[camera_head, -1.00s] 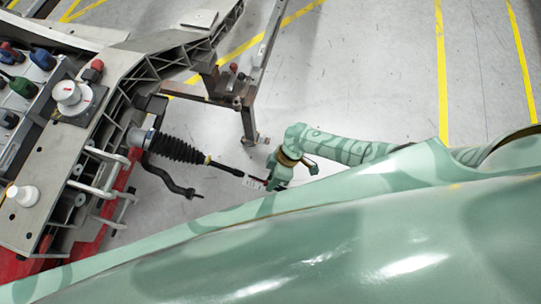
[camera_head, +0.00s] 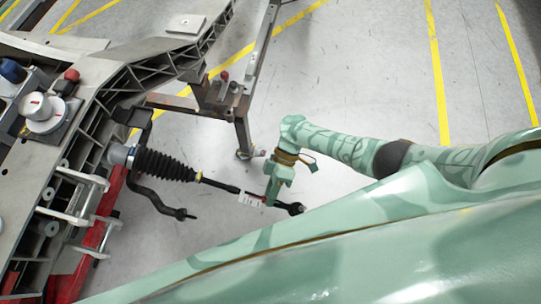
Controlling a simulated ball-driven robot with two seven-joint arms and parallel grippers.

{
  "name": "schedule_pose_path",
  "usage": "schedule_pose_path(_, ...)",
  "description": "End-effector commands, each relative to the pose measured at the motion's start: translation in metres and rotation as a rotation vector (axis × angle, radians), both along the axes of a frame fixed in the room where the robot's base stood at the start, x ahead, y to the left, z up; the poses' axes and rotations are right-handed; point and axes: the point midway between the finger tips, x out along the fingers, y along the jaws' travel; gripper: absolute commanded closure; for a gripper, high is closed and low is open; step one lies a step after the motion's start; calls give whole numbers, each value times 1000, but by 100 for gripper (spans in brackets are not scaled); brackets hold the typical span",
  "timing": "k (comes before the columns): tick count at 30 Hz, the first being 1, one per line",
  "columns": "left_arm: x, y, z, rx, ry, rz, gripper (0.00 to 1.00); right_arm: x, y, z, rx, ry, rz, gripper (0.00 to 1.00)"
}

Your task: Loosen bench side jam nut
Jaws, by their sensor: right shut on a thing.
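The steering tie rod (camera_head: 218,185) sticks out to the right from the chassis, with a ribbed black boot (camera_head: 166,165) at its inner end. The rod's dark outer end (camera_head: 294,208) shows just right of my right gripper. The jam nut itself is too small to make out, and the fingers partly hide that stretch. My left gripper is not in view.
The grey chassis frame (camera_head: 100,105) fills the left, with a white round cap (camera_head: 41,112) on top. A metal stand leg (camera_head: 246,135) rises behind the rod. A dark curved bar (camera_head: 155,200) hangs below the boot. Open floor lies to the right.

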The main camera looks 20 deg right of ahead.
Motion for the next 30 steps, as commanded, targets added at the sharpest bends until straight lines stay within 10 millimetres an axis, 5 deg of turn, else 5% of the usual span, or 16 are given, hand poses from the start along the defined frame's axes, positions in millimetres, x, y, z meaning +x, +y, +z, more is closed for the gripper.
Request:
schedule_pose_path(5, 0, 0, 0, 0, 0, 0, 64, -2, -2, -2, -7, 2, 3, 100)
schedule_pose_path(6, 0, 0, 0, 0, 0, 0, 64, -2, -2, -2, -7, 2, 3, 75)
schedule_pose_path(9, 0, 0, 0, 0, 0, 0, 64, -2, -1, -2, -5, 2, 3, 55)
schedule_pose_path(20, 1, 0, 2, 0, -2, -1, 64, 4, -5, 5, -3, -1, 1, 55)
schedule_pose_path(30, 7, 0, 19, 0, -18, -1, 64, 48, -52, 58, -6, -5, 1, 55)
